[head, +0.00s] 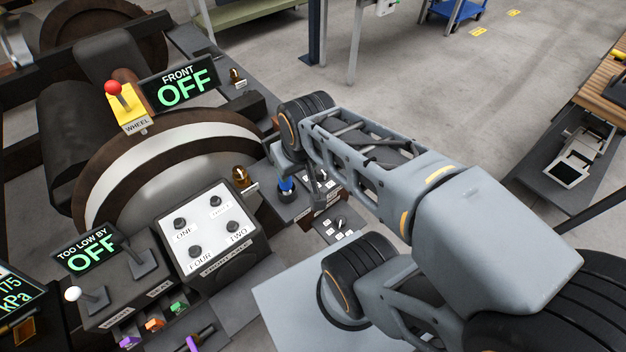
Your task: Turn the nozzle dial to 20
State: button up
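My arm reaches in from the right, and my gripper (316,190) points down over a cluster of small dark panels right of the large wheel. Its fingers are small and partly hidden by my arm, so I cannot tell whether they are open or shut. Just below and right of it is a dark panel (342,229) with a small black knob or lever and white labels. Another labelled part shows close by the gripper. The labels are too small to read, so I cannot tell which is the nozzle dial or its setting. A blue-banded knob (286,184) stands left of the gripper.
A white box (210,228) with several black knobs labelled ONE, TWO and FOUR stands left. A yellow WHEEL box (126,108) with a red-topped lever is near the wheel (160,165). Displays read FRONT OFF (180,83) and TOO LOW BY OFF (90,252). Open floor lies behind.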

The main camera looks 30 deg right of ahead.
aim_at(339, 223)
jog(key=z, duration=0.55)
jog(key=k, duration=1.3)
jog(key=u, duration=0.1)
jog(key=i, duration=0.9)
jog(key=z, duration=0.05)
